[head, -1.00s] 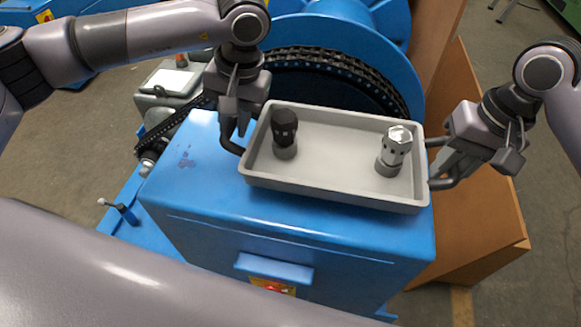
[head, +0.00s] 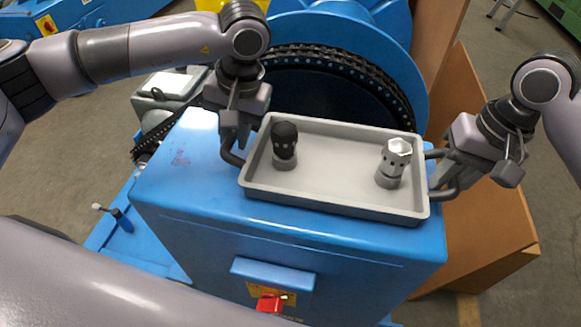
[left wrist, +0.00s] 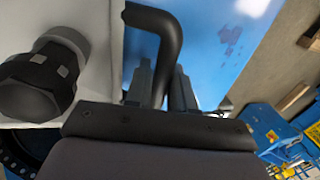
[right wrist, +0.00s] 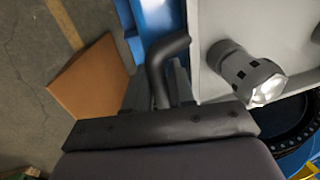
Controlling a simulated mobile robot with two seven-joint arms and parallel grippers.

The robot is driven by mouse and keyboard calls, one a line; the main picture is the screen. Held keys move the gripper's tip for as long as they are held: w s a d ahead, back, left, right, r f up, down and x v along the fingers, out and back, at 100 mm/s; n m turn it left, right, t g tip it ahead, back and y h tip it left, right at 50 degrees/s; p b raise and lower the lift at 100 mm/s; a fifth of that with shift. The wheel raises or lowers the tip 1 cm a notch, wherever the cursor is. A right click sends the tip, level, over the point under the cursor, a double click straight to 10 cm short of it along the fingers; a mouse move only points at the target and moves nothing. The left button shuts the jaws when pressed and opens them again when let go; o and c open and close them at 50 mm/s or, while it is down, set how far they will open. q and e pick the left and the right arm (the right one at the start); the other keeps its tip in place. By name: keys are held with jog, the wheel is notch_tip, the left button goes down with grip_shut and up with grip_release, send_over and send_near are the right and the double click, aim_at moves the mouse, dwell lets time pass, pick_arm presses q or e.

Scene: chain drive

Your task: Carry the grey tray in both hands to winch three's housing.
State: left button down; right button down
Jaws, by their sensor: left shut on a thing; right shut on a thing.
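The grey tray (head: 325,160) is level over the top of a blue housing (head: 290,230). I cannot tell whether it touches the housing. A dark-topped fitting (head: 284,145) stands upright at its left and a pale hex-topped fitting (head: 393,163) at its right. My left gripper (head: 231,150) is shut on the tray's left handle, a dark bent bar also in the left wrist view (left wrist: 165,40). My right gripper (head: 445,183) is shut on the right handle, which shows in the right wrist view (right wrist: 165,60). Fingers partly hide both handles.
A blue drum with a dark chain (head: 350,75) stands right behind the tray. A brown board (head: 485,215) stands at the right. A red switch (head: 271,303) is on the housing's front. A small lever (head: 113,215) stands at the left.

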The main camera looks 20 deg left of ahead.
pick_arm(q)
jog(key=c, duration=1)
grip_release()
jog(key=shift+f, duration=0.1)
pick_arm(e)
jog(key=c, duration=1)
grip_release()
pick_arm(q)
jog(key=shift+o, duration=0.2)
pick_arm(e)
jog(key=shift+o, duration=0.2)
jog(key=shift+r, duration=0.1)
pick_arm(q)
jog(key=v, duration=1.2)
pick_arm(e)
notch_tip(320, 180, up, 12)
jog(key=d, duration=0.2)
jog(key=shift+d+f, duration=0.15)
jog(key=shift+f, duration=0.1)
